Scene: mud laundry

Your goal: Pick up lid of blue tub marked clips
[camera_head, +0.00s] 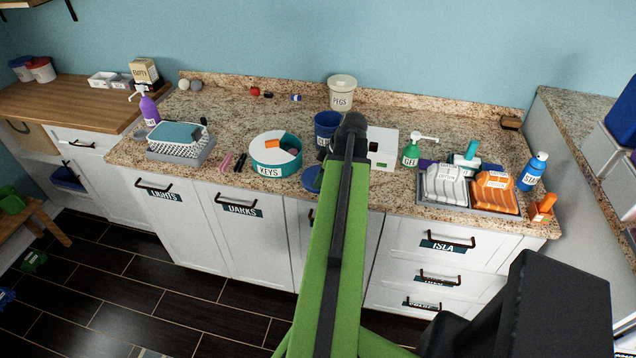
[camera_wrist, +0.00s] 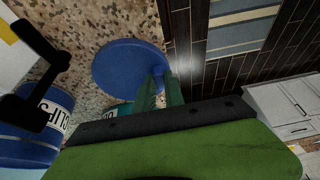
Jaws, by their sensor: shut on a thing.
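The round blue lid (camera_wrist: 122,66) shows near the top middle in the wrist view. My gripper (camera_wrist: 158,88) is shut on its near edge, at the counter's front edge. In the head view, part of the lid (camera_head: 310,180) shows left of my arm, and my arm hides the gripper. The blue tub (camera_head: 325,130) stands uncovered on the counter behind the lid. In the wrist view the tub (camera_wrist: 30,140) is at lower left, with part of its CLIPS label readable. I cannot tell how far the lid is above the counter.
A teal-and-white KEYS tub (camera_head: 276,158) stands left of the lid. A PEGS tub (camera_head: 341,92) is behind the blue tub. A white box (camera_head: 382,148), a green pump bottle (camera_head: 411,152) and a tray (camera_head: 468,200) are to the right. Counter between KEYS and blue tub is narrow.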

